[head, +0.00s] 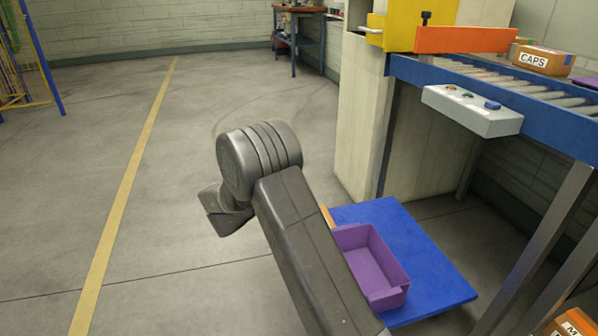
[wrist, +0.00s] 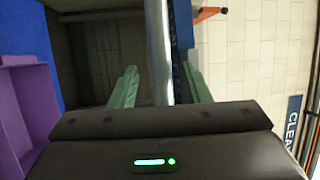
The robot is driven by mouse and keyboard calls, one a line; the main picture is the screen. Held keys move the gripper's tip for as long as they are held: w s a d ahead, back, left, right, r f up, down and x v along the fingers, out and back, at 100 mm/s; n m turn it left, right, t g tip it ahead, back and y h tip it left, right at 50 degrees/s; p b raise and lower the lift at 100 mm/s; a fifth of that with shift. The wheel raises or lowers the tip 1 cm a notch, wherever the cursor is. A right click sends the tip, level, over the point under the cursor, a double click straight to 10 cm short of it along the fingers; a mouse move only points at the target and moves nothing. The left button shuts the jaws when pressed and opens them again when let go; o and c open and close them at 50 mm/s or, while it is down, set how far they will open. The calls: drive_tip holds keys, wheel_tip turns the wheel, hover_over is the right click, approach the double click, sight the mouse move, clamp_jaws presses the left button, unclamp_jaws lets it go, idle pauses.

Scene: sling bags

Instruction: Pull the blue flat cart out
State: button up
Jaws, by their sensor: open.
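The blue flat cart (head: 430,268) sits low on the floor at the lower right of the head view, beside and partly below the conveyor frame. A purple open bin (head: 385,262) rests on it; my arm hides the cart's left part. In the wrist view the purple bin (wrist: 20,105) and a strip of the blue cart (wrist: 42,50) show at the left edge. My gripper (wrist: 160,72) has its two green fingers spread apart, with no object held. In the head view the fingers cannot be made out. The cart lies left of the fingers in the wrist view.
A conveyor with a blue frame (head: 415,72) and grey legs (head: 548,235) stands at right, carrying a CAPS box (head: 543,60). A grey button box (head: 472,110) juts from it. A pale post shows between my fingers; its distance is unclear. Open floor with a yellow line (head: 130,180) lies left.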

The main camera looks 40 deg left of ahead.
drive_tip(key=p+v, duration=0.1)
drive_tip(key=v, duration=0.8)
drive_tip(key=shift+p, duration=0.4)
drive_tip(key=shift+f, duration=0.1)
drive_tip(key=b+x, duration=0.3)
drive_tip(key=x, duration=0.9)
drive_tip(key=shift+w+d, duration=0.1)
drive_tip(key=shift+w, duration=0.2)
drive_tip(key=shift+w+d+r, duration=0.15)
drive_tip(key=shift+w+r, duration=0.1)
drive_tip(key=shift+w, duration=0.3)
